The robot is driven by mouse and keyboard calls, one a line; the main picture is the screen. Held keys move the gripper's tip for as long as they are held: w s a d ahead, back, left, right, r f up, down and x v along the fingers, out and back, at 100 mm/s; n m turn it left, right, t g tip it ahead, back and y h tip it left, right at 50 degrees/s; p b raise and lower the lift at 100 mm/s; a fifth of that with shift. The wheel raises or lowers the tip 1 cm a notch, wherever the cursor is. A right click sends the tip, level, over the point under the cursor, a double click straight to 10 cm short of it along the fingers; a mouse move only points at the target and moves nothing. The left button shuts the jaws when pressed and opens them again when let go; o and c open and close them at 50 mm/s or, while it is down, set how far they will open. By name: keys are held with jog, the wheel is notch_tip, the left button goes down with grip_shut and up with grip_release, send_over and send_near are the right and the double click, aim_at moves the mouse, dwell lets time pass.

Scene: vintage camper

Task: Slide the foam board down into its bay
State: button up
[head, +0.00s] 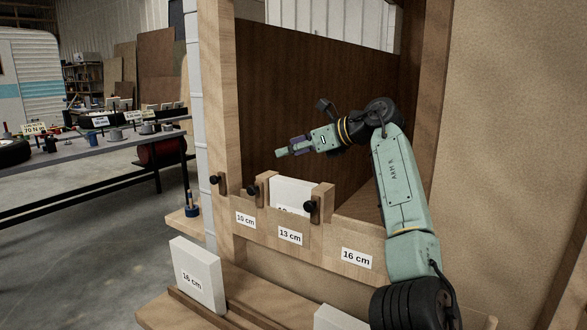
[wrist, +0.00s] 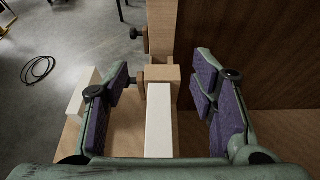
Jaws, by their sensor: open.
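A white foam board (head: 293,192) stands upright in the head view between two wooden posts, above the 13 cm label (head: 290,236). Its lower part and most of its own printed label are hidden behind the wooden front rail. My gripper (head: 284,151) is above the board, with a visible gap. In the wrist view the board's long white top edge (wrist: 160,125) runs between the purple pads of my gripper (wrist: 162,75). The fingers are wide apart and hold nothing. I cannot tell how deep the board sits.
Black knobs (head: 311,207) stick out from the posts. Labels for 10 cm (head: 245,218) and 16 cm (head: 356,257) mark neighbouring bays. A white board marked 16 cm (head: 198,275) stands on the lower shelf, with another white piece (head: 338,318) nearby. A brown panel (head: 315,100) rises behind.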

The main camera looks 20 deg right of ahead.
notch_tip(320, 180, up, 2)
jog(key=shift+r, duration=0.15)
dwell(0.5)
